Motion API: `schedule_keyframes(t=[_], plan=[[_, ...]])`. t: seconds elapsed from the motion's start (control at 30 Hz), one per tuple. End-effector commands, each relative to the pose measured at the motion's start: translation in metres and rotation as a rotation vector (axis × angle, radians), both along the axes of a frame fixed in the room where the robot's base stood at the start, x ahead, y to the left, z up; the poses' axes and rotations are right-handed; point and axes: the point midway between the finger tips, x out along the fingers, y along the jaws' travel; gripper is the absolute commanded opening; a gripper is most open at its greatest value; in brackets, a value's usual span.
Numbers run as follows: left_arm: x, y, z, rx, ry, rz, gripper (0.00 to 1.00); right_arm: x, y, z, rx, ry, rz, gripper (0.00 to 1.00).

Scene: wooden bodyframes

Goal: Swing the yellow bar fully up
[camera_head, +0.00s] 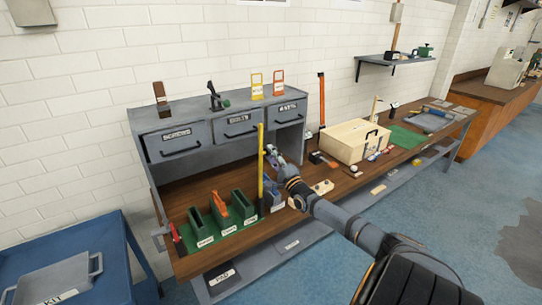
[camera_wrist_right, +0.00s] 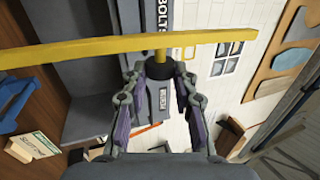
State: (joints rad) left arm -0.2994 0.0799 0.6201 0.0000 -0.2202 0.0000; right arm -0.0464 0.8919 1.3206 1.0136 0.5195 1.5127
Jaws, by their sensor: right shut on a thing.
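The yellow bar (camera_head: 261,165) stands close to upright at the front of the workbench, beside the green bins. In the right wrist view, the yellow bar (camera_wrist_right: 80,50) crosses the upper part of the picture, with a short stub and dark collar (camera_wrist_right: 160,68) at its middle. My right gripper (camera_head: 271,158) is at the bar's right side, around mid-height. In the wrist view its fingers (camera_wrist_right: 160,75) are closed around the dark collar, just below the bar. My left gripper is not in view.
Green bins (camera_head: 198,229) stand left of the bar's foot. A grey drawer unit (camera_head: 227,130) is behind. A wooden box (camera_head: 350,140) and an upright orange bar (camera_head: 321,98) are to the right. A blue cart (camera_head: 110,285) stands at lower left.

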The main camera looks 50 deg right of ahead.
Motion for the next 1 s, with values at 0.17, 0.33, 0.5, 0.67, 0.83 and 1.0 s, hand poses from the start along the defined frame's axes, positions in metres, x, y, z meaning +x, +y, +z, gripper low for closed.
schedule_keyframes(t=[0.17, 0.33, 0.5, 0.67, 0.83, 1.0], plan=[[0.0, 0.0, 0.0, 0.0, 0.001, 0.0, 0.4, 0.0, 0.0, 0.0, -0.002, 0.001, -0.001, 0.38], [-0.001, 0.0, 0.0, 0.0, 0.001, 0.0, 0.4, 0.0, 0.0, 0.0, -0.002, 0.001, -0.001, 0.38], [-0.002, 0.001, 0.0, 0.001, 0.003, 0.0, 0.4, -0.008, 0.002, -0.004, -0.005, 0.003, 0.002, 0.38], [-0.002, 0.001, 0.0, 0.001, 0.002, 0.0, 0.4, -0.033, 0.008, -0.013, -0.005, 0.007, 0.003, 0.38], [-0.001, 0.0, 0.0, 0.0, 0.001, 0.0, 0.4, -0.057, 0.014, -0.021, -0.004, 0.006, 0.001, 0.38], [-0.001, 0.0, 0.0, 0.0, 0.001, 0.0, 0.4, -0.069, 0.016, -0.024, -0.003, 0.003, 0.0, 0.38]])
